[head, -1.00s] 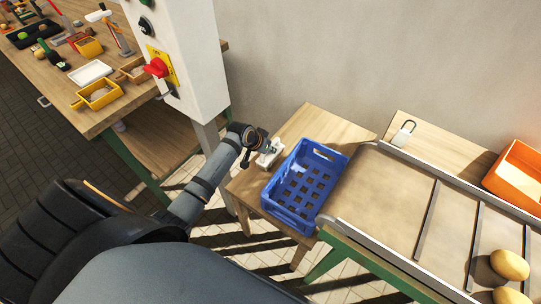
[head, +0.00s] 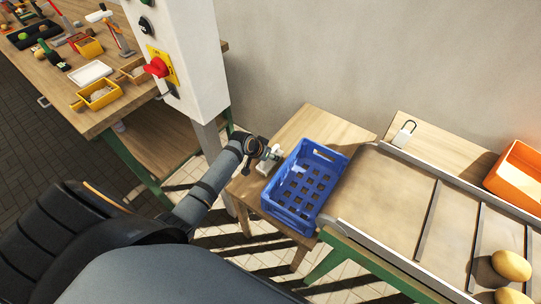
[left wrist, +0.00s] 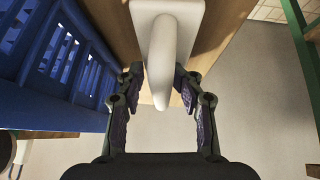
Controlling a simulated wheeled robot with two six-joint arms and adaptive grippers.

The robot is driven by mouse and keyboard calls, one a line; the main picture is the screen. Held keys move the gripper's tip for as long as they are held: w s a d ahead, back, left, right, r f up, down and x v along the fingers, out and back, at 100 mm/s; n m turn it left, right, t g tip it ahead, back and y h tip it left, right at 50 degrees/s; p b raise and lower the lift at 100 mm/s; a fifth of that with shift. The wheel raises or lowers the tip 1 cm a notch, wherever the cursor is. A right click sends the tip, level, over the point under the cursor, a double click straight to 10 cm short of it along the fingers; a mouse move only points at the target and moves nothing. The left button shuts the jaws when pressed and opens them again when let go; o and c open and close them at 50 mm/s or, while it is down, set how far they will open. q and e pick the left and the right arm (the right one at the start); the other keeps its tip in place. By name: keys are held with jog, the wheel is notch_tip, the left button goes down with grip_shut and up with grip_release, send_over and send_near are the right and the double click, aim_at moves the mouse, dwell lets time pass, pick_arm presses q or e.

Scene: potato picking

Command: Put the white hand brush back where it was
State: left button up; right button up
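The white hand brush (head: 265,167) is at the small wooden table, left of the blue crate, partly hidden by my left gripper (head: 268,153). In the left wrist view the brush (left wrist: 168,35) shows a wide white body at the top and a rounded handle pointing toward me. My left gripper (left wrist: 158,82) is open, with one finger on each side of the handle. A gap shows between the handle and each finger. My right gripper is in neither view.
The blue crate (head: 322,155) stands close beside the brush; its wall also shows in the left wrist view (left wrist: 60,70). A conveyor (head: 385,195) with potatoes is to the right. A white control post (head: 190,55) and a tool-covered workbench (head: 65,85) are to the left.

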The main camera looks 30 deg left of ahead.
pick_arm(q)
jog(key=shift+s+a+r, duration=0.1)
jog(key=shift+r, duration=0.2)
jog(key=p+v, duration=0.2)
jog(key=v, duration=0.9)
jog(key=shift+r, duration=0.3)
jog(key=shift+s+f, duration=0.1)
jog(key=shift+s, duration=0.05)
